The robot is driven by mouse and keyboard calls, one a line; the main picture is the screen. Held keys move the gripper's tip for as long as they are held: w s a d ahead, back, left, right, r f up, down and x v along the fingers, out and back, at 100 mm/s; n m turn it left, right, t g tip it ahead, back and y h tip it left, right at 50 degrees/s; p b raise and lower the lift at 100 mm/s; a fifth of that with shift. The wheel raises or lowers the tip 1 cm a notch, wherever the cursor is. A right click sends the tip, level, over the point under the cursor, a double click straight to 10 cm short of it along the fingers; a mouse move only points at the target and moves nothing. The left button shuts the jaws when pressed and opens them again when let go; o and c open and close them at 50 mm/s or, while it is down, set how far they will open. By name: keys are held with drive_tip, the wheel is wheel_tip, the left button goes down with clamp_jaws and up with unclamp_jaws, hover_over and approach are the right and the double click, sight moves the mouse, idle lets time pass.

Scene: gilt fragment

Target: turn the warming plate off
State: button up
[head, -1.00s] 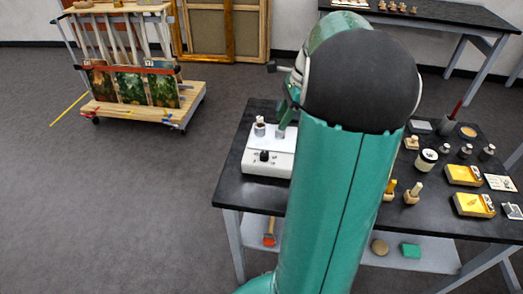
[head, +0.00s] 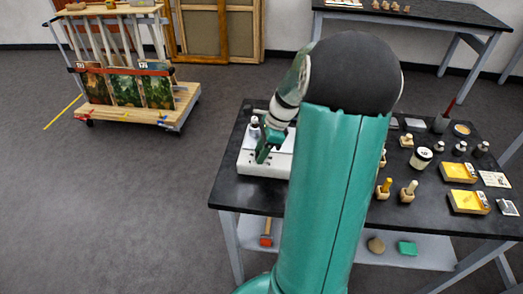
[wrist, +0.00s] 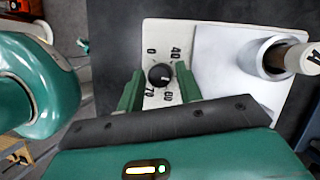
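The white warming plate (head: 252,167) stands at the left end of the black table. In the wrist view its pale control panel (wrist: 152,35) carries a round black knob (wrist: 160,75) with the marks 0, 40 and 70 around it. I cannot tell for sure which mark the knob points to. My gripper (wrist: 159,86) is open, with one green finger on each side of the knob. A gap seems to show between the fingers and the knob. In the head view my gripper (head: 264,150) hides the knob.
A metal holder with a pale-topped bottle (wrist: 290,58) stands on the plate, right of the panel. To the right on the table are yellow boxes (head: 468,202), a white jar (head: 421,158) and small wooden-handled items (head: 408,191). A cart with paintings (head: 125,88) stands back left.

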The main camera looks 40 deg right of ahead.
drive_tip(key=shift+c, duration=0.2)
drive_tip(key=c, duration=0.7)
drive_tip(key=shift+o, duration=0.3)
